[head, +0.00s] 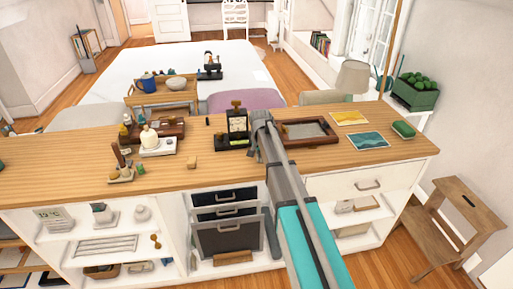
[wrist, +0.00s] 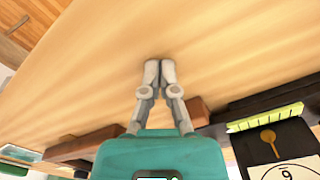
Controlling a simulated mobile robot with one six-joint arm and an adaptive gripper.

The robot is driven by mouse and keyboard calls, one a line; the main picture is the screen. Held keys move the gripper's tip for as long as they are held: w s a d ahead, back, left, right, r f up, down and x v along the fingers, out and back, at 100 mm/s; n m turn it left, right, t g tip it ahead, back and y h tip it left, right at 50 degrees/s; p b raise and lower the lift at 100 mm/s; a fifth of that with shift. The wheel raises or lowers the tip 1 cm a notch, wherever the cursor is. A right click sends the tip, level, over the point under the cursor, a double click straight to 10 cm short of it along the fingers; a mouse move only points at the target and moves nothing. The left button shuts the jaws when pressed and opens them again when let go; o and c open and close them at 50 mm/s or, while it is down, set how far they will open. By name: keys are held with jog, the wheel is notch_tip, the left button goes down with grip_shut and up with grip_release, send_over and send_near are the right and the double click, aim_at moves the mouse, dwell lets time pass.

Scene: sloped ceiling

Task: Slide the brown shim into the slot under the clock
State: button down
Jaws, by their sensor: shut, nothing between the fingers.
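The clock (head: 237,122) stands on a black base (head: 232,143) on the wooden counter, just left of my arm's end in the head view. In the wrist view its white face (wrist: 285,170) shows at the lower right, near a brass key and a yellow-green scale strip. A small tan-brown block (head: 192,162), perhaps the shim, lies on the counter left of the clock, near the front edge. My gripper (wrist: 160,65) is shut and empty, over bare counter. The slot cannot be made out.
A brown tray (head: 308,143) lies right of the clock; its edge (wrist: 85,143) passes behind my gripper in the wrist view. Cards (head: 368,141) and a green dish (head: 403,129) lie further right. A white scale (head: 157,146) and brush holder (head: 121,176) stand left. The front counter strip is mostly clear.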

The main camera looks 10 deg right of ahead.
jog(key=shift+r+p, duration=0.15)
jog(key=shift+p, duration=0.15)
jog(key=shift+r, duration=0.15)
jog(key=shift+s+r+p, duration=0.45)
jog(key=shift+r+p, duration=0.6)
jog(key=shift+p, duration=0.05)
jog(key=shift+s+r+p, duration=0.45)
jog(key=shift+r+p, duration=0.55)
jog(key=shift+p, duration=0.1)
jog(key=shift+s+r+p, duration=0.45)
jog(key=shift+r+p, duration=0.6)
jog(key=shift+p, duration=0.05)
jog(key=s+n, duration=0.6)
jog(key=s, duration=1.8)
jog(key=shift+w, duration=0.1)
jog(key=w+r+t+p, duration=0.1)
jog(key=w, duration=1.1)
jog(key=w+r+t+p, duration=0.1)
jog(key=w+r+t, duration=0.1)
jog(key=w, duration=1)
jog(key=shift+r+p, duration=0.25)
jog(key=shift+p, duration=0.05)
